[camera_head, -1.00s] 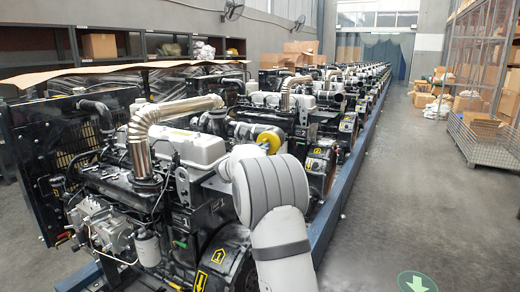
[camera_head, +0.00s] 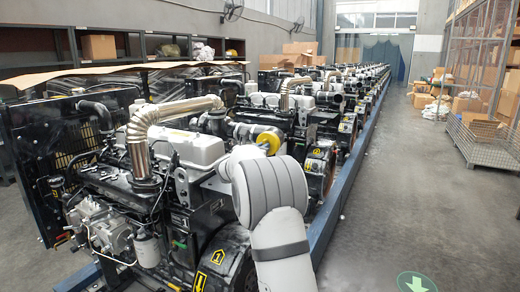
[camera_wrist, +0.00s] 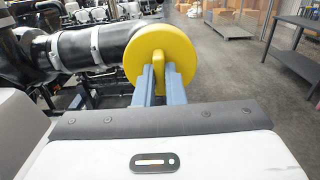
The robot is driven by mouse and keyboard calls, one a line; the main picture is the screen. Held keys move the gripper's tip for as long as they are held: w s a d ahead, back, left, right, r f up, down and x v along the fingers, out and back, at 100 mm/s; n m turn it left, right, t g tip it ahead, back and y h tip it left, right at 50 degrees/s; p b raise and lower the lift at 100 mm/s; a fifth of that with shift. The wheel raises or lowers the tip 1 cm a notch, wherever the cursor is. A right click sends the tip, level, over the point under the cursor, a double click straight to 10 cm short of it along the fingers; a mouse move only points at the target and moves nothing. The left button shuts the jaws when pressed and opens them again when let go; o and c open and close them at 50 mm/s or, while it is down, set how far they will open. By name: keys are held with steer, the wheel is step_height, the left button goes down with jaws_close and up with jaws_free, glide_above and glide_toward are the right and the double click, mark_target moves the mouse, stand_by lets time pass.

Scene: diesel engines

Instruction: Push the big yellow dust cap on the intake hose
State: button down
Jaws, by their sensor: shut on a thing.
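The big yellow dust cap (camera_wrist: 161,55) is a round disc with a tab in the wrist view. It sits at the end of the black intake hose (camera_wrist: 100,46); whether it is fully seated I cannot tell. My gripper (camera_wrist: 161,75) is shut on the cap's tab, with a blue-grey finger on each side. In the head view the cap (camera_head: 269,141) shows as a small yellow piece, mostly hidden behind my arm. The gripper's fingers are hidden there.
The engine (camera_head: 185,145) with a silver exhaust pipe (camera_head: 145,140) stands left of my arm. More engines line the blue rail (camera_head: 345,190) behind it. The grey floor (camera_head: 420,200) to the right is open. A dark table (camera_wrist: 297,50) stands right in the wrist view.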

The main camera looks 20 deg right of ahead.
steer(key=c, duration=1.4)
jaws_free()
steer(key=shift+c, duration=0.2)
steer(key=shift+c, duration=0.4)
steer(key=shift+a, duration=0.1)
steer(key=b+v, duration=0.3)
steer(key=v, duration=0.3)
steer(key=shift+s+a, duration=0.2)
steer(key=shift+a, duration=0.1)
steer(key=shift+s, duration=0.15)
